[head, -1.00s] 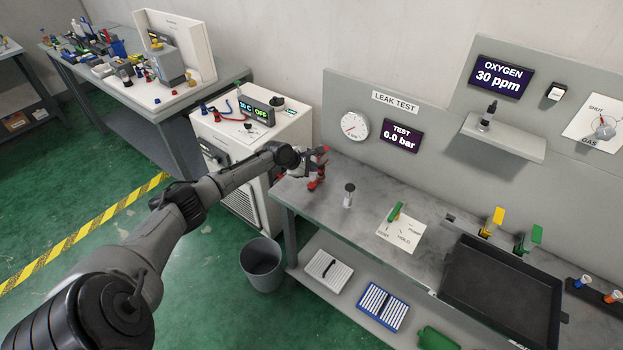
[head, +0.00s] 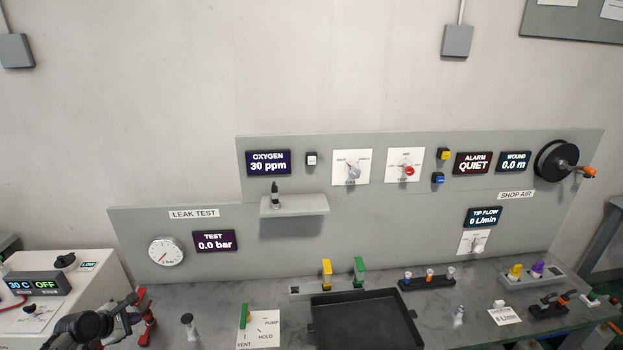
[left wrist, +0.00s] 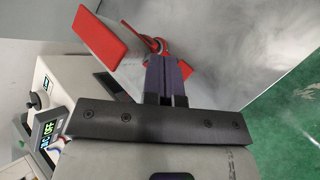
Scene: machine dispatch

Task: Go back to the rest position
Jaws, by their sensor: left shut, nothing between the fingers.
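My left gripper (head: 133,301) is at the lower left of the head view, beside a red fixture (head: 147,315) at the left end of the grey bench. In the left wrist view its two fingers (left wrist: 164,62) are together and hold nothing. They point at the red fixture (left wrist: 100,38), close to its red ring and bar. I cannot tell whether they touch it. My right gripper is in neither view.
A white heater unit (head: 70,285) reading OFF stands left of the bench. On the bench (head: 215,300) are a dark-topped post (head: 188,322), a card with a green lever (head: 244,316) and a black tray (head: 365,322). Grey panels stand behind.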

